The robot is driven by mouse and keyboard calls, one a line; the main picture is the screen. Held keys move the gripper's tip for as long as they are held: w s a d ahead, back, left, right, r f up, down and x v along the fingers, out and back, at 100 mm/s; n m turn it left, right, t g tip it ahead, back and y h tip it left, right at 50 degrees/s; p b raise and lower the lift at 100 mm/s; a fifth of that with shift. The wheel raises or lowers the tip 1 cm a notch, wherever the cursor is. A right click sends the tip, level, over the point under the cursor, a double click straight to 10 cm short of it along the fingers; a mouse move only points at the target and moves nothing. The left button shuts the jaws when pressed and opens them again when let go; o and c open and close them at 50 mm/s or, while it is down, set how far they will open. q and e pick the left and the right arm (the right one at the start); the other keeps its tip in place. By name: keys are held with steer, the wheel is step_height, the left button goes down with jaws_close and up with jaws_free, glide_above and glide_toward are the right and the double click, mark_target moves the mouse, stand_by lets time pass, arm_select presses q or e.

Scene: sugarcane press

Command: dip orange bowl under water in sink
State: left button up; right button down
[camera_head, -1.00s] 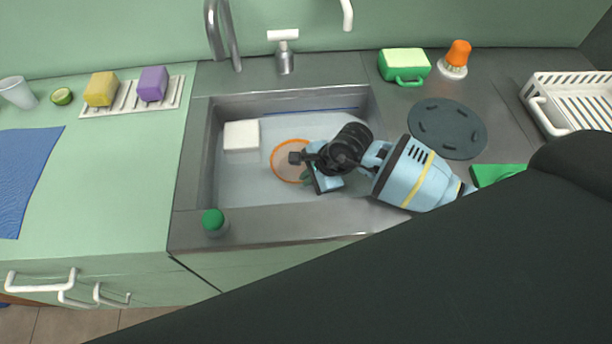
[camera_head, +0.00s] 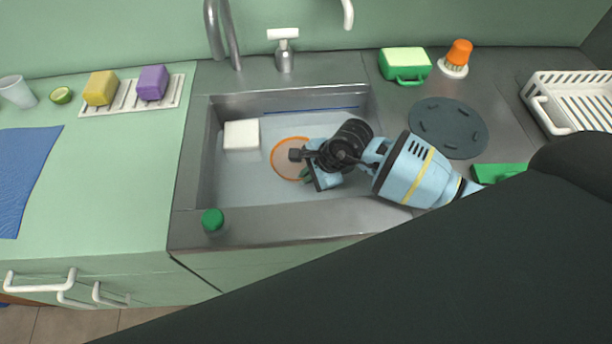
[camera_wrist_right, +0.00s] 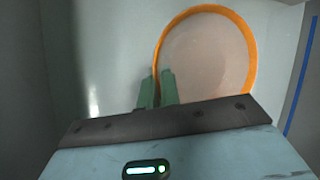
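The orange bowl (camera_head: 283,148) is inside the sink (camera_head: 290,212), right of a white block. It shows as an orange rim around a pale pinkish-grey inside. My right gripper (camera_head: 302,167) reaches in from the right to the bowl's near right side. In the right wrist view, its two green fingers (camera_wrist_right: 158,92) are close together, with the rim of the bowl (camera_wrist_right: 247,42) running down between them. The sink floor looks pale blue, like water; I cannot tell where the water surface meets the bowl. My left gripper is not in view.
The white block (camera_head: 241,135) sits in the sink's back left corner. A faucet (camera_head: 231,45) stands behind. A green-capped item (camera_head: 213,220) is at the front left edge. A dark round mat (camera_head: 462,125), green holder (camera_head: 404,72), orange-topped brush (camera_head: 457,56) and white rack (camera_head: 580,92) are right.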

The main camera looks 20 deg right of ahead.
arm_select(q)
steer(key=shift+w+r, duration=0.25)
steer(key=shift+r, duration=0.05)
arm_select(e)
steer(key=shift+s+a, duration=0.1)
steer(key=shift+s, duration=0.3)
stand_by(1.6)
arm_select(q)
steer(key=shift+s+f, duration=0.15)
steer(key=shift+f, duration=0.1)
arm_select(e)
steer(key=shift+w, duration=0.4)
steer(key=shift+r+p, duration=0.85)
steer(key=shift+r, duration=0.45)
steer(key=shift+r+p, duration=0.95)
steer(key=shift+r, duration=0.8)
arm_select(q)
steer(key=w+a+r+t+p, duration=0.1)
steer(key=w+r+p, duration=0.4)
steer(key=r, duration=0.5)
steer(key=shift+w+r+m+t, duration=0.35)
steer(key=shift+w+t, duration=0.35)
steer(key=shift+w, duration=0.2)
arm_select(e)
step_height(320, 180, up, 12)
steer(key=shift+f, duration=0.25)
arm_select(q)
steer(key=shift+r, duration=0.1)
